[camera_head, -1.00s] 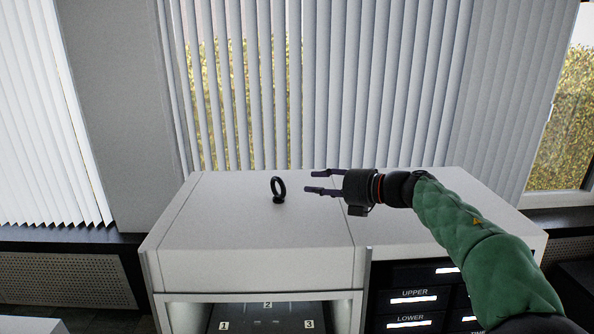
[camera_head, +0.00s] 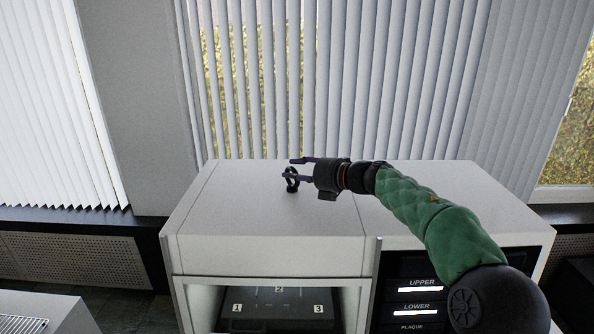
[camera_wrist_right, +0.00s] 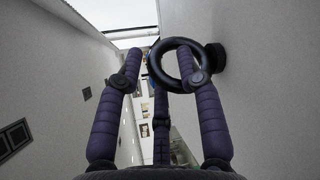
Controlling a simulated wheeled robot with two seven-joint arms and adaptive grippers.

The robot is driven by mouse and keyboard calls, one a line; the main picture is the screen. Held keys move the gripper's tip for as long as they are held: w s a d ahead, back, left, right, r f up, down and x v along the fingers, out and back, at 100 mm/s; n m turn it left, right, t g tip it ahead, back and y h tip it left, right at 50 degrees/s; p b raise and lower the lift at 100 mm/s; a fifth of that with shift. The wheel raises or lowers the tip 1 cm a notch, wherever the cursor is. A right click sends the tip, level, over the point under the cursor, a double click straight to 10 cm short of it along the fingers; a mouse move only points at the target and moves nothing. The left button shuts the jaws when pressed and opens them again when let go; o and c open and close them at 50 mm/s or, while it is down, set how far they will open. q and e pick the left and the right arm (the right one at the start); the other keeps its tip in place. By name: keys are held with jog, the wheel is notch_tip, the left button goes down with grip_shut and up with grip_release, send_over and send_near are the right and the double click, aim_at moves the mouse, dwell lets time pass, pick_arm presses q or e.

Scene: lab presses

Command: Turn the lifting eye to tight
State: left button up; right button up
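The lifting eye (camera_head: 291,184) is a black ring on a short black base. It stands upright on the white top of the press cabinet (camera_head: 240,228). My right gripper (camera_head: 292,169) comes in from the right with its dark fingers apart, at the height of the ring. In the right wrist view the ring (camera_wrist_right: 158,72) lies between the spread fingertips (camera_wrist_right: 163,80). The right-hand finger overlaps the ring's side; I cannot tell whether it touches. The eye's base (camera_wrist_right: 215,57) meets the white surface. My left gripper is not in view.
The cabinet front has a lit open chamber (camera_head: 278,306) with plates 1, 2 and 3, and a dark panel (camera_head: 428,268) with UPPER and LOWER displays. Vertical blinds (camera_head: 370,80) hang behind. The cabinet top around the eye is clear.

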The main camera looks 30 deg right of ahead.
jog(key=shift+w, duration=0.1)
jog(key=c, duration=0.5)
grip_shut()
jog(key=shift+a+f, duration=0.1)
jog(key=shift+f, duration=0.05)
